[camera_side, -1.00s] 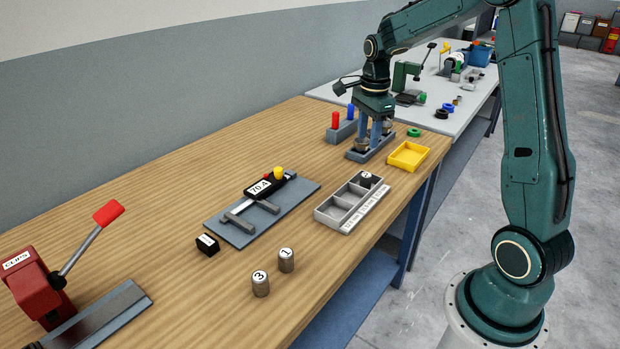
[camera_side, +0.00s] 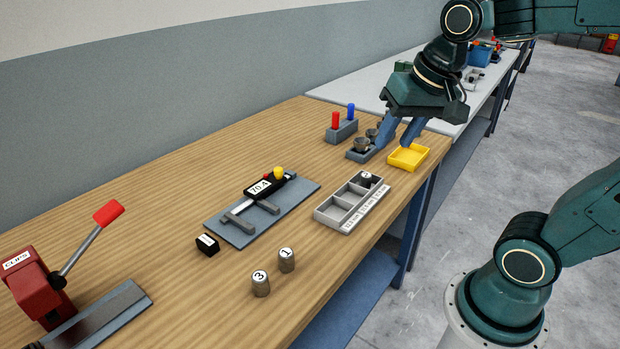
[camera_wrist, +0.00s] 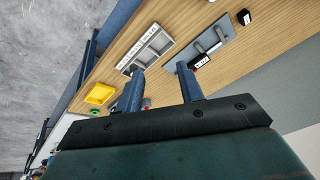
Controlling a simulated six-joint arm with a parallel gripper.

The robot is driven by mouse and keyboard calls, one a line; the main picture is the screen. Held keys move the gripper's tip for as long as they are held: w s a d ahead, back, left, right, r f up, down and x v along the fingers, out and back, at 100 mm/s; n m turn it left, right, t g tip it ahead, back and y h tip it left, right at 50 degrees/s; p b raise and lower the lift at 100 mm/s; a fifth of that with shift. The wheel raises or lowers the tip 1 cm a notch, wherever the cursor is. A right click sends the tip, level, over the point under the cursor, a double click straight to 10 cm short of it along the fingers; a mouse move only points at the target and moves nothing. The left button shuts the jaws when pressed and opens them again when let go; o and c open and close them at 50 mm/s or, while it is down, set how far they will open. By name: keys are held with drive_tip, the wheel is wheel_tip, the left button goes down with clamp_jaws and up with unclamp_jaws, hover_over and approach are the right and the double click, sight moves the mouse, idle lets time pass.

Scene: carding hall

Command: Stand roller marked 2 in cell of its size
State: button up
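The grey sorting tray (camera_side: 322,214) has several cells and a label strip along its front. One roller (camera_side: 366,177) stands upright in its far end cell; the white top carries a small mark that looks like 2 but is hard to read. The roller marked 1 (camera_side: 286,260) and the roller marked 3 (camera_side: 261,283) stand on the bench in front of the tray's near end. My gripper (camera_side: 392,148) is open and tilted, beyond the tray, its fingers apart with nothing visible between them. The wrist view shows the open fingers (camera_wrist: 160,67) and the tray (camera_wrist: 154,50).
A grey block with metal pieces (camera_side: 362,153) lies behind my fingers, partly hidden. A yellow bin (camera_side: 408,158) is beside them. A gauge on a grey plate (camera_side: 262,210), a small black block (camera_side: 208,245) and a red clip press (camera_side: 38,285) occupy the bench.

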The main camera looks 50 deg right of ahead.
drive_tip(key=s+a+f+n+t, duration=0.1)
drive_tip(key=s+a+n, duration=0.2)
drive_tip(key=s+n, duration=0.3)
drive_tip(key=shift+s+a+y, duration=0.15)
drive_tip(key=shift+s+y, duration=0.15)
